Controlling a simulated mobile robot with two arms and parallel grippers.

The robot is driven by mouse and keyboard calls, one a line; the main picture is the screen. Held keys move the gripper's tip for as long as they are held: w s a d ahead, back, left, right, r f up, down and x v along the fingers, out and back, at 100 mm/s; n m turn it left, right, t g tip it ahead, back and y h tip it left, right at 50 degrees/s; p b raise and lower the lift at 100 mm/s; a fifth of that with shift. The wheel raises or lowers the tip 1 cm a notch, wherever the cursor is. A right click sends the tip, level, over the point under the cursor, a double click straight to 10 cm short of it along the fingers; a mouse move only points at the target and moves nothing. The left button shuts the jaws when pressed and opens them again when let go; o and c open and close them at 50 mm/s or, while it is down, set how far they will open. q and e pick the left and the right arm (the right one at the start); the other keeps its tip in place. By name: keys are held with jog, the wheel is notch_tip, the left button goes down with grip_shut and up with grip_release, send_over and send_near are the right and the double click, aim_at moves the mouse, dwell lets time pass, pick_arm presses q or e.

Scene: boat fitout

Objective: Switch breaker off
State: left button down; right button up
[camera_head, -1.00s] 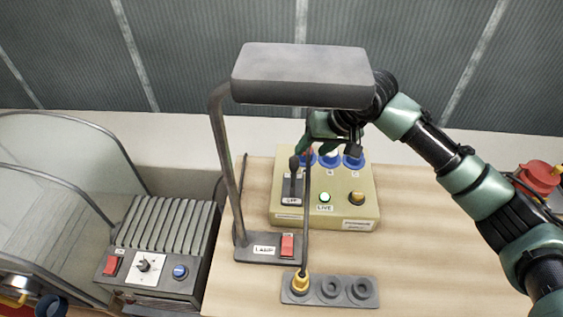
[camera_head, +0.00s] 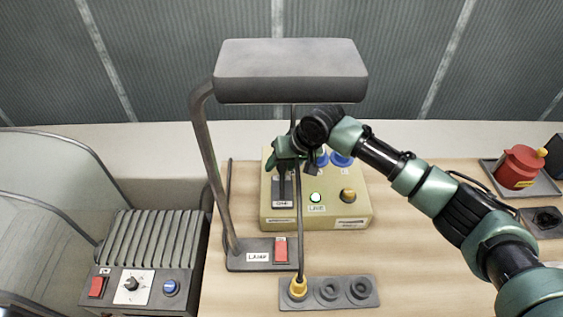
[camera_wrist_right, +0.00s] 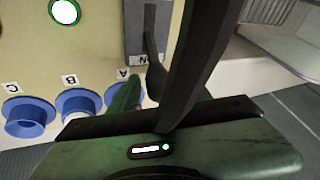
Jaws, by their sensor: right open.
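The breaker is a dark lever in a grey slot plate (camera_head: 283,192) at the left of a yellow panel box (camera_head: 330,208). In the right wrist view the slot plate (camera_wrist_right: 134,28) and dark lever (camera_wrist_right: 153,70) show near the fingers. My right gripper (camera_head: 286,168) is open at the lever's upper end and partly hides it. In the wrist view the lever appears between the green and dark fingers; I cannot tell whether they touch it. The LIVE lamp (camera_head: 315,197) glows green. My left gripper is not in view.
A grey desk lamp (camera_head: 290,72) overhangs the panel, its cable passing in front. Blue sockets (camera_wrist_right: 78,104) line the panel's far edge. A heater-like unit (camera_head: 150,255) stands left, a socket strip (camera_head: 345,292) in front, a red kettle (camera_head: 520,166) at right.

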jog(key=shift+s, duration=0.1)
jog(key=shift+c, duration=0.3)
grip_shut()
dwell(1.1)
